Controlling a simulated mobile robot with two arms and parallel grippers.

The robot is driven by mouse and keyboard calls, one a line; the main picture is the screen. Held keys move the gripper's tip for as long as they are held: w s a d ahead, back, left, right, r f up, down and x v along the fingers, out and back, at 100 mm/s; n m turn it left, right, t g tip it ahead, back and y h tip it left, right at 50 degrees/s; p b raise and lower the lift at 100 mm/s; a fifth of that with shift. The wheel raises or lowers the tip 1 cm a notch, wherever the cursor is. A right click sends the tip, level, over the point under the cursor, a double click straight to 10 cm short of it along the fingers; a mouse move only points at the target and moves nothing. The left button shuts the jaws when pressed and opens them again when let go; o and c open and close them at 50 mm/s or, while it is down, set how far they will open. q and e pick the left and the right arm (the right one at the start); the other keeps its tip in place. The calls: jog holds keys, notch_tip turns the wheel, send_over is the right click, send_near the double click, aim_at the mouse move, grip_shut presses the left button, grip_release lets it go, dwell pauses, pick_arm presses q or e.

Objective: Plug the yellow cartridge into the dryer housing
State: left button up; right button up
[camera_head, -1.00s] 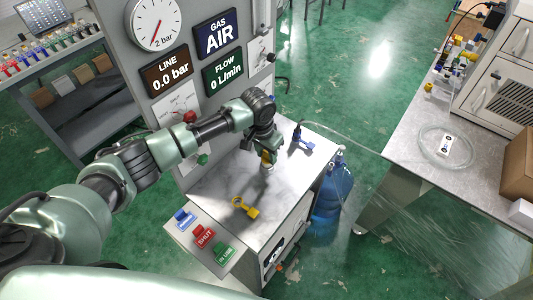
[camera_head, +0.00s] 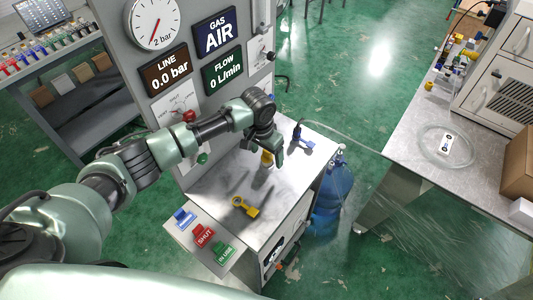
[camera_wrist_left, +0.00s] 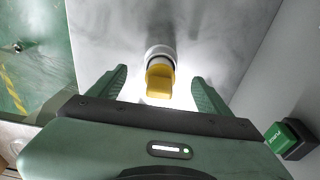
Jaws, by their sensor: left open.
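The yellow cartridge (camera_head: 266,158) stands about upright on the grey top of the bench, with a pale cylindrical part under its yellow end. In the left wrist view the yellow block (camera_wrist_left: 159,82) shows against a white round collar (camera_wrist_left: 159,52). I cannot tell whether that pale part is the dryer housing or how deep the yellow part sits in it. My left gripper (camera_head: 280,156) is open close beside the yellow part. In the wrist view its fingers (camera_wrist_left: 158,84) lie to either side with gaps. My right gripper is not in view.
A yellow ringed tag (camera_head: 245,207) lies nearer on the bench top (camera_head: 222,185); a blue fitting (camera_head: 302,141) with a hose stands at its far corner. Blue, red and green labelled blocks line the front left. The gauge panel (camera_head: 185,60) rises behind. A blue bottle (camera_head: 333,190) stands right.

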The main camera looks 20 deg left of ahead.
pick_arm(q)
jog(key=shift+r+p, duration=0.8)
jog(key=shift+r, duration=2.2)
